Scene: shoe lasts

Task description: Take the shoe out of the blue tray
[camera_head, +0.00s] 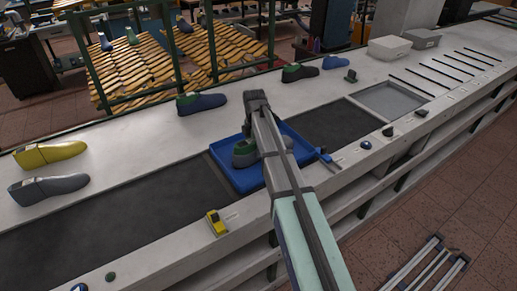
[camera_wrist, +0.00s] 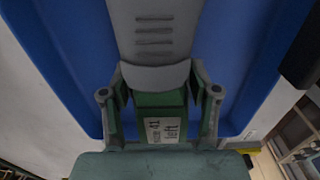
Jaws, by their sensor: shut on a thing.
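The shoe, a grey last with a green heel part (camera_head: 243,153), is in the blue tray (camera_head: 228,176), partly covered by my arm in the head view. In the wrist view the shoe's grey body (camera_wrist: 155,35) runs away from me, and its green part carries a white label reading 41. My gripper (camera_wrist: 160,108) has one finger on each side of the green part and is shut on it. The tray's blue floor (camera_wrist: 60,50) lies behind the shoe. Whether the shoe touches the tray floor cannot be told.
The tray stands on a dark conveyor belt (camera_head: 110,215). Yellow (camera_head: 50,154) and grey (camera_head: 48,188) lasts lie at left. Blue (camera_head: 201,103) and dark (camera_head: 299,73) shoes stand behind the belt. A yellow device (camera_head: 216,222) sits in front. Clear bench lies between the rear shoes.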

